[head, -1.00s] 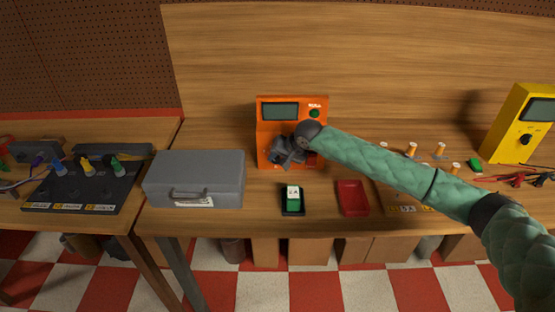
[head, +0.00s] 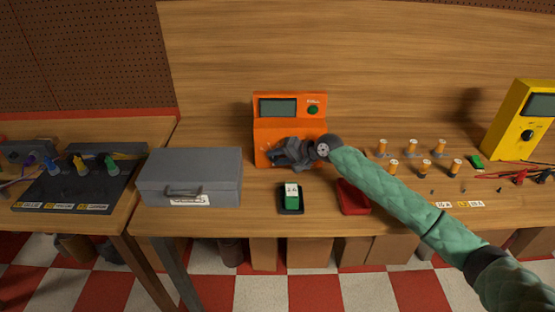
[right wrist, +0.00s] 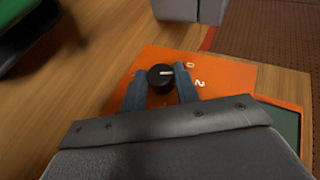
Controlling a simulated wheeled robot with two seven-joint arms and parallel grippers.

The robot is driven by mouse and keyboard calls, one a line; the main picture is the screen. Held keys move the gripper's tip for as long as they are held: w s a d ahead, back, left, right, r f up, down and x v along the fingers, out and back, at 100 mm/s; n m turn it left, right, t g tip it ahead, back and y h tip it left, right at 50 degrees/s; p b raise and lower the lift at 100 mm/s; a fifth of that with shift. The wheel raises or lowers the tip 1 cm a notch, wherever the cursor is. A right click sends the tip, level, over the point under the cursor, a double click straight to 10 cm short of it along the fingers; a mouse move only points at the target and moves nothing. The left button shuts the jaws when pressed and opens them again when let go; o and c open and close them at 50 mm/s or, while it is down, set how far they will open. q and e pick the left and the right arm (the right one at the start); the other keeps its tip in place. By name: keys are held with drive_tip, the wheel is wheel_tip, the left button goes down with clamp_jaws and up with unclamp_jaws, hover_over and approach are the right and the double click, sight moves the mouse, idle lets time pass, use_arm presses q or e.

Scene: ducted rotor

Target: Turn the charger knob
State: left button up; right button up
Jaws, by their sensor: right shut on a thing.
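The orange charger (head: 264,128) stands at the back middle of the table in the head view, with a dark screen and a green button on its upper face. Its black knob (right wrist: 161,77) shows in the right wrist view, with a white pointer line toward the printed 0; a 2 is printed beside it. My right gripper (right wrist: 162,88) has one finger on each side of the knob and is shut on it. In the head view my right gripper (head: 280,154) covers the charger's lower front and hides the knob. My left gripper is not in view.
A grey case (head: 190,175) is left of the charger. A black tray with a green and white battery (head: 291,196) and a red tray (head: 353,197) lie in front. Several orange-white cylinders (head: 411,148) and a yellow meter (head: 520,122) are at right.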

idle(0.3)
drive_tip(key=o, duration=0.9)
drive_tip(key=shift+d, duration=0.1)
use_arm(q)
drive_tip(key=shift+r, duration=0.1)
use_arm(e)
drive_tip(key=shift+o, duration=0.3)
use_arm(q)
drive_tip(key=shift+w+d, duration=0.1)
use_arm(e)
drive_tip(key=shift+s+d, duration=0.1)
drive_tip(key=shift+d, duration=0.1)
use_arm(q)
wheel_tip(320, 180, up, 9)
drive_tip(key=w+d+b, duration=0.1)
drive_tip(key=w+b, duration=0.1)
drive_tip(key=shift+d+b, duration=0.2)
drive_tip(key=shift+b, duration=0.1)
use_arm(e)
drive_tip(key=v, duration=0.7)
drive_tip(key=shift+r, duration=0.15)
